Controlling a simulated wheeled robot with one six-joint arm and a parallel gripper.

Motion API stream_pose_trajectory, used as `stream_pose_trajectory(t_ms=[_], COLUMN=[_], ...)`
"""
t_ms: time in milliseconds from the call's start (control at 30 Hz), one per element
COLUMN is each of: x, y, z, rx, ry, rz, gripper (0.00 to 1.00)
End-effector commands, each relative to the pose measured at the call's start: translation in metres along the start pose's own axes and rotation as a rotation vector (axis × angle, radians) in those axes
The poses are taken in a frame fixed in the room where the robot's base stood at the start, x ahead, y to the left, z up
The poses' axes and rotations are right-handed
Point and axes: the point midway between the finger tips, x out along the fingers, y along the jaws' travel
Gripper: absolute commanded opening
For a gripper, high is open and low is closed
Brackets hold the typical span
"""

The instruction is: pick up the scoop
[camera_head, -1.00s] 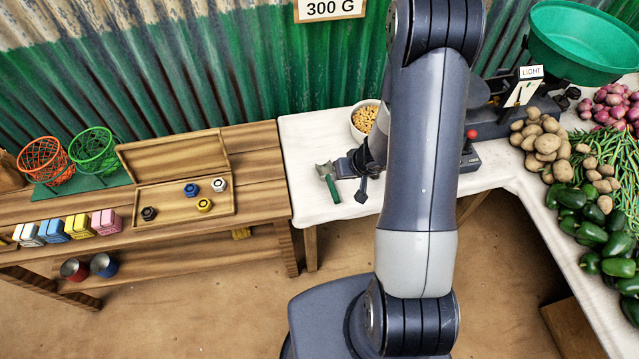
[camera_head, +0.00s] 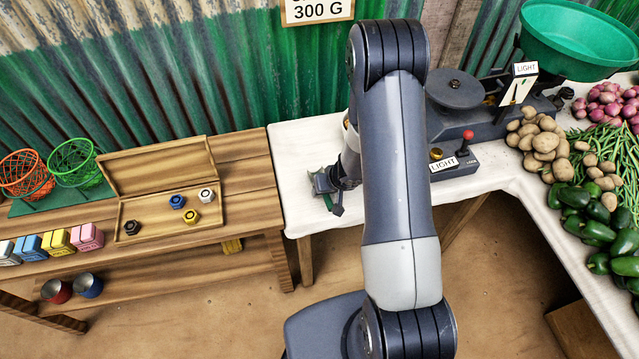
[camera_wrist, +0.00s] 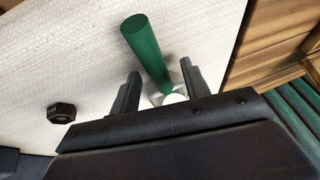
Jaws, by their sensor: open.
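The scoop has a metal head (camera_head: 320,182) and a green handle. It lies on the white-covered table near its left edge, partly hidden by my gripper (camera_head: 341,181) in the head view. In the wrist view the green handle (camera_wrist: 146,45) passes between the two fingers of my gripper (camera_wrist: 160,69). The fingers are open, one on each side of the scoop, and I see no clear grip on it. The scoop's head is mostly hidden behind the gripper body there.
A small black hexagonal weight (camera_wrist: 62,112) lies on the white cloth (camera_wrist: 60,40) beside my gripper. A wooden bench (camera_head: 245,165) with an open weight box (camera_head: 160,232) adjoins at left. A balance scale (camera_head: 480,110) and vegetables stand at right.

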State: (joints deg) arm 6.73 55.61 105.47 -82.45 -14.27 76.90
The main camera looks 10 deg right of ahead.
Motion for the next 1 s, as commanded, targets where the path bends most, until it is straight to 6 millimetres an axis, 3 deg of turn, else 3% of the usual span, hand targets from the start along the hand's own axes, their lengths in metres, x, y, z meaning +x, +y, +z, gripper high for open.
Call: stream_pose_trajectory(t_ms=[567, 867, 1000], x=[-0.001, -0.002, -0.012], y=[0.0, 0.0, -0.002], z=[0.0, -0.001, -0.005], rx=[0.0, 0.0, 0.001], ry=[0.0, 0.001, 0.002], rz=[0.0, 0.0, 0.0], gripper=[0.0, 0.0, 0.0])
